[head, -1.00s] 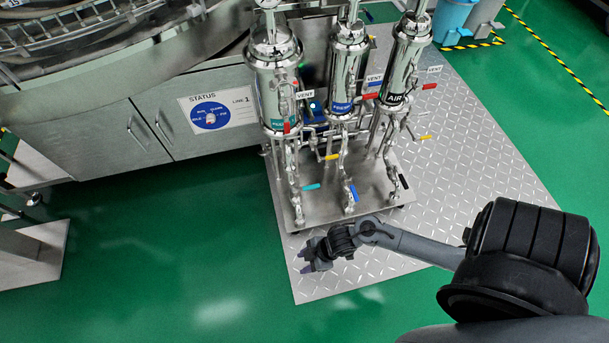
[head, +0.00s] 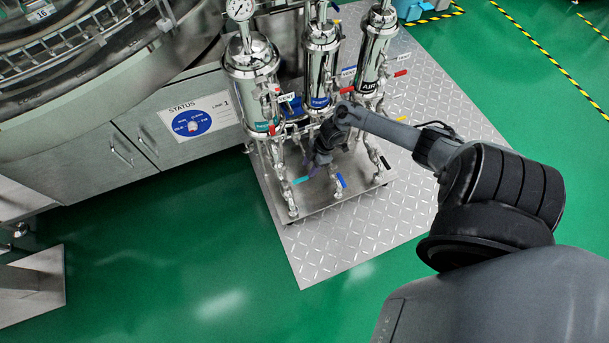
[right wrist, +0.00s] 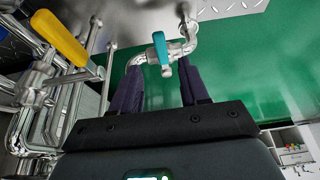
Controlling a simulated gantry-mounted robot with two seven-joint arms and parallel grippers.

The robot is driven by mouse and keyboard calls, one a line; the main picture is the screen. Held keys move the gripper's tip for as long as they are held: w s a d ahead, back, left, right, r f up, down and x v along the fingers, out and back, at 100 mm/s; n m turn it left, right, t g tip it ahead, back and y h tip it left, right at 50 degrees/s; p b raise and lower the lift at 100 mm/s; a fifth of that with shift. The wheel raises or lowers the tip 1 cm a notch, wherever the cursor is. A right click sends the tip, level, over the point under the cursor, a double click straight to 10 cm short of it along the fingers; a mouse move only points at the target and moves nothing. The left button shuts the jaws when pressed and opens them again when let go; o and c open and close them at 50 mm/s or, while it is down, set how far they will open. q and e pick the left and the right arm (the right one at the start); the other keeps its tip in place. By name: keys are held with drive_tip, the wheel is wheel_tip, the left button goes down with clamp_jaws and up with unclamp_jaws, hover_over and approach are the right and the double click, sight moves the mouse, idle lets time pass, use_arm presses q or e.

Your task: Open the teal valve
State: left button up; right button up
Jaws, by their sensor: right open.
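The teal valve (head: 301,181) is a small teal handle on the left pipe of the filter skid, low above its base plate. In the right wrist view the teal handle (right wrist: 160,48) sits on a bent silver pipe, ahead of and between my finger lines. My right gripper (head: 316,164) is just above and to the right of the teal handle in the head view. In the right wrist view its two dark fingers (right wrist: 160,75) are spread apart with nothing held between them. Whether they touch the handle cannot be told. My left gripper is not in view.
A blue handle (head: 341,181) and a black handle (head: 385,162) are on the neighbouring pipes. A yellow handle (right wrist: 60,38) is close on the left in the wrist view. Steel filter housings (head: 252,85) stand behind. Green floor (head: 190,255) is free at front left.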

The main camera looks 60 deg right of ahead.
sight(303, 178)
drive_tip(key=b+x, duration=0.3)
drive_tip(key=x, duration=0.3)
drive_tip(key=shift+s, duration=0.15)
drive_tip(key=shift+a+f, duration=0.1)
drive_tip(key=shift+f, duration=0.05)
drive_tip(key=shift+c, duration=1)
clamp_jaws()
